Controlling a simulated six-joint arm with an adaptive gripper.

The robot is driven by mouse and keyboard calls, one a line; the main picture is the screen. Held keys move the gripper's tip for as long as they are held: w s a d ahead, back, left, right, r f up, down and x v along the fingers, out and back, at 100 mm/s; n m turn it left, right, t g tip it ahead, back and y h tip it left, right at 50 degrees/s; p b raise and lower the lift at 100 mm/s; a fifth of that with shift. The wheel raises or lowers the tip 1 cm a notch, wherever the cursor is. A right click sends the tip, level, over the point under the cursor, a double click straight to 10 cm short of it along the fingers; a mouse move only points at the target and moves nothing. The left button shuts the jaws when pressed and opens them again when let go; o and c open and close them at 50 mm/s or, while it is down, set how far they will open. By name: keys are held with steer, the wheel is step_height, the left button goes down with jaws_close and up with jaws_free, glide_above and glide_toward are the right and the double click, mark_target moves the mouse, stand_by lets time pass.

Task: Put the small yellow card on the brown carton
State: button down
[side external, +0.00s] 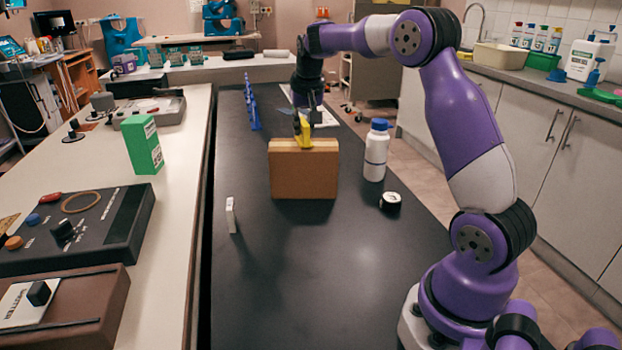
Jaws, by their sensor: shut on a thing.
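The brown carton (303,175) stands upright on the dark table, left of the white bottle. The small yellow card (309,131) is at the top edge of the carton, seen tilted. My gripper (304,122) is directly above the carton and shut on the yellow card. The card's lower end looks close to the carton's top; I cannot tell whether they touch. The fingertips are small in this view and partly hidden by the card.
A white bottle with a blue cap (376,152) and a small black-and-white round item (390,202) stand right of the carton. A small white block (231,215) stands front left. A blue rack (252,108) is behind left. The dark table's (300,280) front is clear.

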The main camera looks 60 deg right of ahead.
steer(key=shift+f, duration=0.25)
steer(key=c, duration=0.9)
jaws_free()
steer(key=shift+o, duration=0.2)
steer(key=shift+r, duration=0.3)
steer(key=v, duration=1.1)
steer(key=s+a+f+n+t+y, duration=0.1)
steer(key=s+a+f+n, duration=0.3)
steer(key=s+a, duration=0.4)
steer(key=s+a+f+n+t+y, duration=0.1)
steer(key=s+a+f+n, duration=0.3)
steer(key=s+a, duration=0.4)
steer(key=a+n+y, duration=0.1)
steer(key=a, duration=0.3)
steer(key=shift+d, duration=0.1)
